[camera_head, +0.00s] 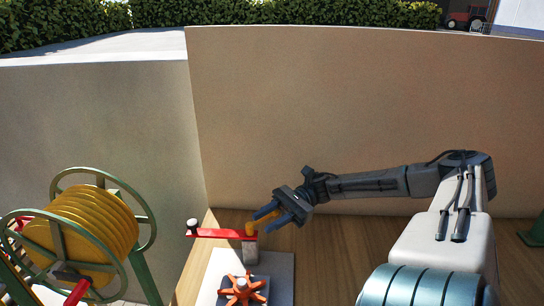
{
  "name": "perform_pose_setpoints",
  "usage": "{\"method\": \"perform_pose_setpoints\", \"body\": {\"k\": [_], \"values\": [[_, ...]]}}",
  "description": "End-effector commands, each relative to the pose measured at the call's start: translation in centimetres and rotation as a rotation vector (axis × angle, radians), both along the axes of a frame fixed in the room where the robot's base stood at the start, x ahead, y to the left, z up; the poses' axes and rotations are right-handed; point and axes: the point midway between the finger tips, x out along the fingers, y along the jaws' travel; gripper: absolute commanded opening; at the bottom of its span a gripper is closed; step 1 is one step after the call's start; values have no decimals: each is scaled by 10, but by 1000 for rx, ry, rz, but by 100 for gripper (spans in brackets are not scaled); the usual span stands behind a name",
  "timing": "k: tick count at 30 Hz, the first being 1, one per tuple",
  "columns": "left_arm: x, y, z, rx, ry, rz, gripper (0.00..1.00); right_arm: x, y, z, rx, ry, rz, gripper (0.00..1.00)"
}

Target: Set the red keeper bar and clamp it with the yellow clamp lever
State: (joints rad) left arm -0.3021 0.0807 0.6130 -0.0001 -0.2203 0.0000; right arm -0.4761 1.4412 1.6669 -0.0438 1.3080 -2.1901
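The red keeper bar (218,234) lies level across the top of a grey post, with a dark post with a white top at its left end. The yellow clamp lever (252,229) sits at the bar's right end and slants up to the right. My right gripper (276,218) is at the lever's upper end, its dark fingers spread on either side of it. A clear gap shows between the fingers, and contact with the lever cannot be made out. My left gripper is not in view.
A yellow drum (84,236) in a green frame stands at the left. An orange star-shaped knob (241,289) sits on a grey plate below the bar. A tan wall (350,110) closes off the back. Wooden floor (330,245) is bare beneath my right arm.

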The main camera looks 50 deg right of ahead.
Motion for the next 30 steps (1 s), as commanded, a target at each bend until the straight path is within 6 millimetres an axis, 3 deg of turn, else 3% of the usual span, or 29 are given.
{"method": "perform_pose_setpoints", "body": {"k": [1,13,21,30], "values": [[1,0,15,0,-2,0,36,-6,6,7,3,5,1,33],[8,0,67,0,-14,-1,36,-51,54,12,3,4,0,33],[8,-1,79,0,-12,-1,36,-70,74,11,1,1,0,33],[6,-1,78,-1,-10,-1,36,-72,76,9,0,0,0,33]]}}
